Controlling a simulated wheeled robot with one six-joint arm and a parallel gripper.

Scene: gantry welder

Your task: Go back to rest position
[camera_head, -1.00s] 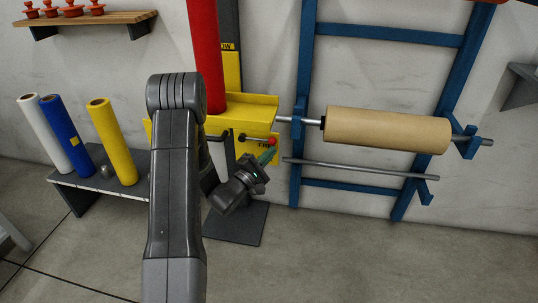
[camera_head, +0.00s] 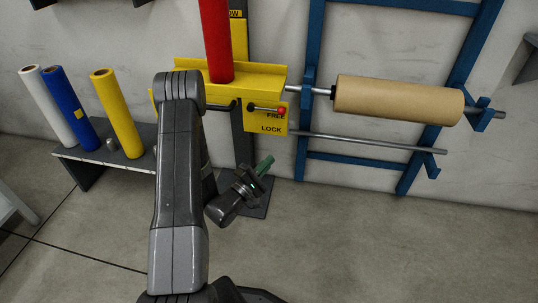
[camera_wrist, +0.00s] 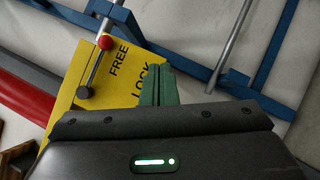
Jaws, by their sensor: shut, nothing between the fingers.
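My gripper (camera_head: 263,166) is in front of and below the yellow carriage of the stand, apart from it, with its green fingers together and nothing between them. In the wrist view my gripper's green fingers (camera_wrist: 159,85) show in front of the yellow plate (camera_wrist: 75,100) marked FREE and LOCK. A lever with a red knob (camera_head: 281,110) sits on that plate, lying sideways near the FREE mark. The red knob also shows in the wrist view (camera_wrist: 106,42), clear of my fingers.
A red roll (camera_head: 217,40) stands on the yellow carriage (camera_head: 260,78). A brown paper roll (camera_head: 398,99) hangs on the blue rack (camera_head: 308,120) at right. White (camera_head: 46,105), blue (camera_head: 68,108) and yellow (camera_head: 117,112) rolls stand on a grey bench at left. The floor in front is free.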

